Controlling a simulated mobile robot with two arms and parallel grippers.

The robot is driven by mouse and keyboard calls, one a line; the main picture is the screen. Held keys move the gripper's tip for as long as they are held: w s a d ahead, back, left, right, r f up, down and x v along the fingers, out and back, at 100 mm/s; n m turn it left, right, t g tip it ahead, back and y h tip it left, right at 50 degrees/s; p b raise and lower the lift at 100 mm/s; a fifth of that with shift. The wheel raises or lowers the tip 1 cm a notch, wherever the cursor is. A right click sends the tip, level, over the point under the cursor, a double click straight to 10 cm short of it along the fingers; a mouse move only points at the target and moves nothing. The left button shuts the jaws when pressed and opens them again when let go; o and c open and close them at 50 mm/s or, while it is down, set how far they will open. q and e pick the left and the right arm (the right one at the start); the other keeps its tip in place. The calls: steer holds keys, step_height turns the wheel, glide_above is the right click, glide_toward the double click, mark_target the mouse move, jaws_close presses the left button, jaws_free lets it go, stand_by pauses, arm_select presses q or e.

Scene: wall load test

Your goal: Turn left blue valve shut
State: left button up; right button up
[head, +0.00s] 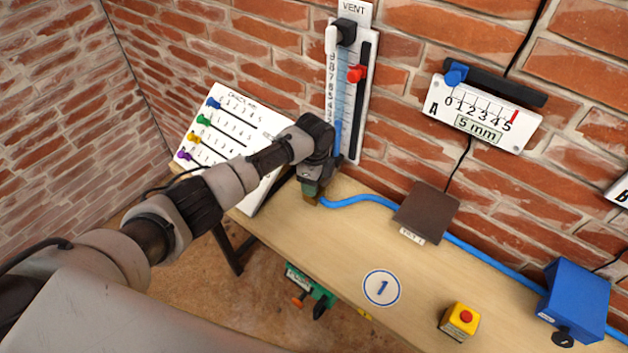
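My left arm comes in from the left. Its gripper (312,190) points down at the foot of the tall white gauge board (350,120), where the blue hose (365,199) begins at the back of the table. The gripper's fingers are small and partly hidden by the wrist, so I cannot tell whether they are open or touch anything. No left blue valve can be made out; the wrist and gripper cover the board's lower end. A blue upright strip (337,138) shows just above the wrist. My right gripper is not in view.
The wooden table (420,285) carries a dark plate (427,212), a yellow box with a red button (463,319) and a blue box (575,295) with a black knob. A white board with coloured knobs (222,125) leans at the left. A brick wall stands behind.

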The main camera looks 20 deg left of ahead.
arm_select(q)
steer(key=shift+w+r+m, duration=0.1)
steer(key=shift+m, duration=1.4)
steer(key=o, duration=0.9)
steer(key=shift+o, duration=0.2)
step_height(320, 180, up, 11)
steer(key=b, duration=0.2)
